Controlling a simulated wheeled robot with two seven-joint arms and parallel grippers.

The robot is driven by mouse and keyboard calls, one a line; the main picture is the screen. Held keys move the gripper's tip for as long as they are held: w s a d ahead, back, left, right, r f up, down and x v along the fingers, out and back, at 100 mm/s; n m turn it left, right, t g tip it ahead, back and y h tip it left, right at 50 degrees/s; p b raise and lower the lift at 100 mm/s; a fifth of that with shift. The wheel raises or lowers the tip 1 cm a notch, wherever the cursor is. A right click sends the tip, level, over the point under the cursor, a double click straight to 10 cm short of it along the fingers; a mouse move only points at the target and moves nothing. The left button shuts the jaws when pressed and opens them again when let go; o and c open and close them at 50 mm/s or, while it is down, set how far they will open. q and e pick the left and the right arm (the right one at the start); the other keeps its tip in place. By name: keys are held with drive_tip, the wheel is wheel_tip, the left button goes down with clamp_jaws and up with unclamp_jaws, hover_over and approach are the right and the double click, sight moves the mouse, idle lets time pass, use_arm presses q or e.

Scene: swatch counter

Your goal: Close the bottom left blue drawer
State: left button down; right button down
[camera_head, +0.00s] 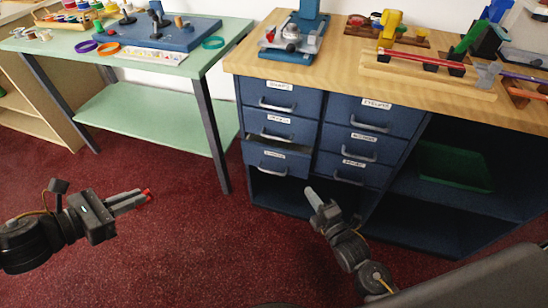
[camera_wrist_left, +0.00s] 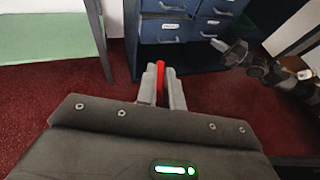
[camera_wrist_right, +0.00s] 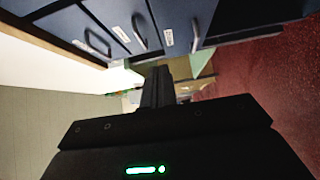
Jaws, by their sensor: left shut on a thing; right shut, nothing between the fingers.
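The bottom left blue drawer (camera_head: 268,163) is the lowest in the left column of the blue cabinet and sticks out a little, with a dark gap above its front. Its handle and white label face forward. My right gripper (camera_head: 311,191) is shut and empty, just below and right of that drawer, apparently apart from it. The right wrist view shows its closed fingers (camera_wrist_right: 158,82) and drawer fronts turned sideways. My left gripper (camera_head: 147,194) is shut on a small red stick-like thing (camera_wrist_left: 160,70), over the carpet, well left of the cabinet.
The other blue drawers, such as the top left one (camera_head: 267,96), look closed. A green table (camera_head: 222,55) with a dark leg (camera_head: 213,140) stands left of the cabinet. Open shelves with a green bin (camera_head: 455,168) are at right. Red carpet (camera_head: 200,250) in front is clear.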

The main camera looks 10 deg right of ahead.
use_arm(q)
drive_tip(key=shift+s, duration=0.1)
drive_tip(key=shift+f+b, duration=0.65)
drive_tip(key=shift+b, duration=0.05)
use_arm(e)
approach(293, 159)
drive_tip(key=w+a+r, duration=0.2)
drive_tip(key=w+a, duration=0.1)
drive_tip(key=a, duration=0.1)
use_arm(q)
drive_tip(key=shift+f, duration=0.2)
use_arm(e)
drive_tip(key=shift+w+d, duration=0.9)
drive_tip(key=shift+w, duration=0.35)
drive_tip(key=shift+w+d, duration=0.25)
drive_tip(key=shift+w, duration=0.05)
